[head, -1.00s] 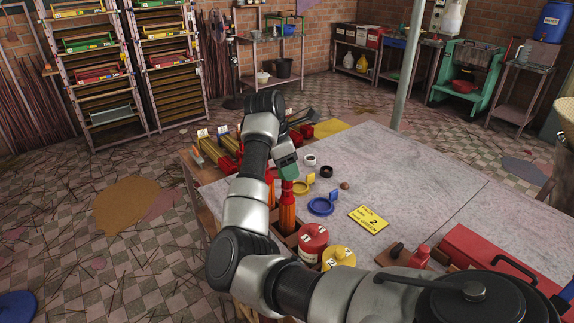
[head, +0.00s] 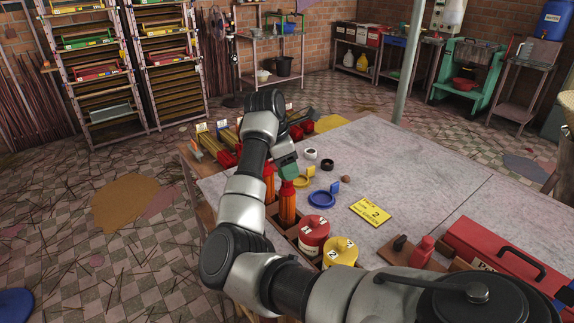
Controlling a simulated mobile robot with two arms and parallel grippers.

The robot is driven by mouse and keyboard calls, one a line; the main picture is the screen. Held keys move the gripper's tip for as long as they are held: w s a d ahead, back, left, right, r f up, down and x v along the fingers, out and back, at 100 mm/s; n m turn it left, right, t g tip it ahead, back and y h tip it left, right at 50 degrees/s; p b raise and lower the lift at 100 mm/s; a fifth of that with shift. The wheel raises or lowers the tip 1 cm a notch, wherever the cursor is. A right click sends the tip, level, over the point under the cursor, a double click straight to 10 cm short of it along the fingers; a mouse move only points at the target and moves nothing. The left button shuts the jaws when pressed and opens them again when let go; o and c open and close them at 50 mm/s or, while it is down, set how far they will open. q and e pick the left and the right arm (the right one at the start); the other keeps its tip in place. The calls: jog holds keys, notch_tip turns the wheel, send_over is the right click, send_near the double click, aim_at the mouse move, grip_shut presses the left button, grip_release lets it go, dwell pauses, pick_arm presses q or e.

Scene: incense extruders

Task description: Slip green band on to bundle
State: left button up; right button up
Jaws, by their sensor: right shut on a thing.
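My right gripper (head: 285,158) is over the near left part of the table, largely hidden behind my own arm. It is shut on the green band (head: 288,170), of which only a small green patch shows. Orange bundles with red tops stand upright in a wooden holder just below: one bundle (head: 287,208) shows well, and another bundle (head: 269,184) is partly hidden by my arm. The green patch is close above the first bundle's top; I cannot tell whether they touch. My left gripper is not in view.
A yellow band (head: 303,181) and a blue band (head: 321,200) lie on the table (head: 420,175) to the right. A red canister (head: 314,234), a yellow canister (head: 340,251), a yellow card (head: 371,213) and a red toolbox (head: 500,250) stand or lie nearer. The table's middle is clear.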

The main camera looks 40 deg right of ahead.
dwell(0.4)
jog(key=o, duration=0.8)
jog(key=shift+r+p, duration=1.4)
jog(key=shift+r, duration=2.05)
jog(key=shift+f, duration=0.1)
